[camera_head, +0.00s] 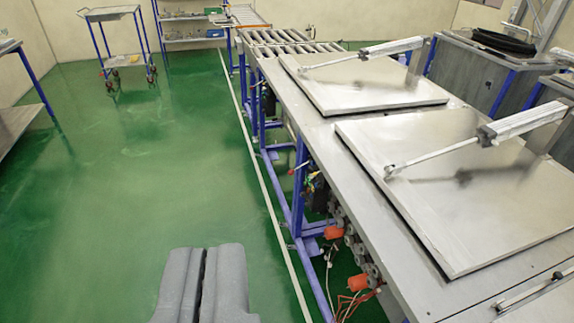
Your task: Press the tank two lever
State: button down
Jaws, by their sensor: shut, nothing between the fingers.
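My gripper (205,254) is at the bottom of the view, left of the tank line and over the green floor. Its two grey fingers lie side by side, shut and empty, apart from everything else. A row of tanks with flat metal lids runs along the right; the near lid (455,200) and a farther lid (365,88) both lie flat, each with a pneumatic cylinder and rod.
Orange parts (358,282) and loose hoses sit low beside the tank frame's blue legs (298,205). A roller conveyor (280,40) continues the line at the back. A wheeled cart (110,14) stands at the back left. The green floor (130,170) is clear between.

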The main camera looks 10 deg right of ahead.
aim_at(291, 171)
jog(key=z, duration=0.05)
jog(key=i, duration=2.05)
jog(key=z, duration=0.05)
